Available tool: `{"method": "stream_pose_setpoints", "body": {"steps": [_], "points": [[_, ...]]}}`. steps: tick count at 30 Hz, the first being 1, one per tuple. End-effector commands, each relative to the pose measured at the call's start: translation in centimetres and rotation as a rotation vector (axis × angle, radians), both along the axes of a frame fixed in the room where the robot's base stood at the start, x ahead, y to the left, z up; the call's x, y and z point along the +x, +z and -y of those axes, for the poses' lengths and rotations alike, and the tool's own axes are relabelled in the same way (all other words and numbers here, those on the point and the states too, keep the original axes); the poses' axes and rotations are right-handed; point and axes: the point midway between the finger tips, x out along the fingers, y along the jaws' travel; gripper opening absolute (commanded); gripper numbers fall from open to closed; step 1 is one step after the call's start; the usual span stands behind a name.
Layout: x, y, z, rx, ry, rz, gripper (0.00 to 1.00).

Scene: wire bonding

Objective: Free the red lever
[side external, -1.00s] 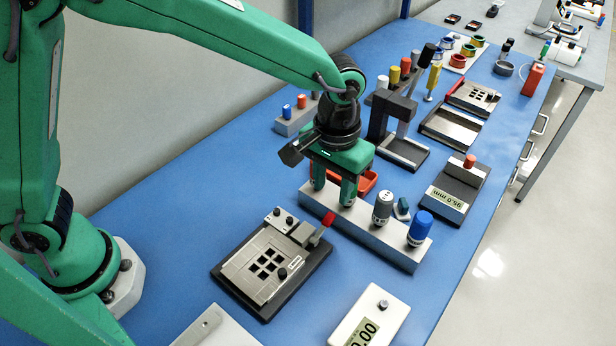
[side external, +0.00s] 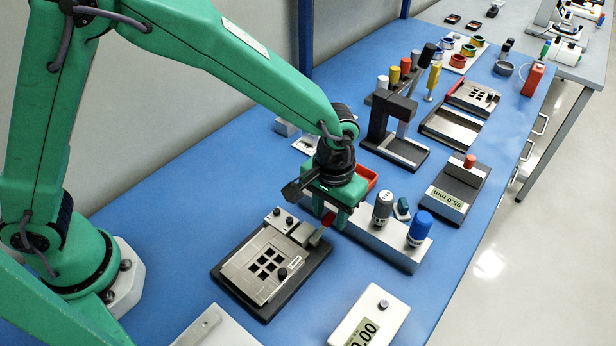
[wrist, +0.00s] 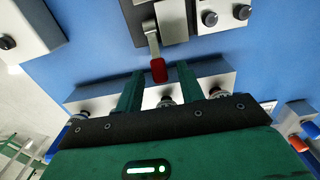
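The red lever (side external: 326,224) sits at the right corner of a grey clamp fixture (side external: 243,277) on a dark base. In the side view my gripper partly hides it. In the wrist view the red lever tip (wrist: 158,69) hangs from a metal arm and lies between my two green fingertips in the picture. My gripper (side external: 331,212) points down at the lever; in the wrist view my gripper (wrist: 160,70) is open, with a gap on both sides of the lever. I cannot tell whether a finger touches it or how deep the lever sits between them.
An orange-red tray (side external: 364,176) is behind the gripper. A white display box (side external: 372,318) stands front right.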

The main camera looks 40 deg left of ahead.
Motion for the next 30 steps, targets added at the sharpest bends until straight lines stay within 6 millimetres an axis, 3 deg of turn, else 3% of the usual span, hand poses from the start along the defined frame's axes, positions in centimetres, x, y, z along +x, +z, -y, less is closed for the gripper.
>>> {"method": "stream_pose_setpoints", "body": {"steps": [7, 13, 30], "points": [[-0.01, -0.06, -0.01, 0.0, 0.0, 0.0, 0.38], [-0.01, -0.04, -0.01, 0.0, 0.0, 0.0, 0.0], [-0.66, 0.59, 0.04, -0.057, -0.003, 0.08, 0.0]]}}
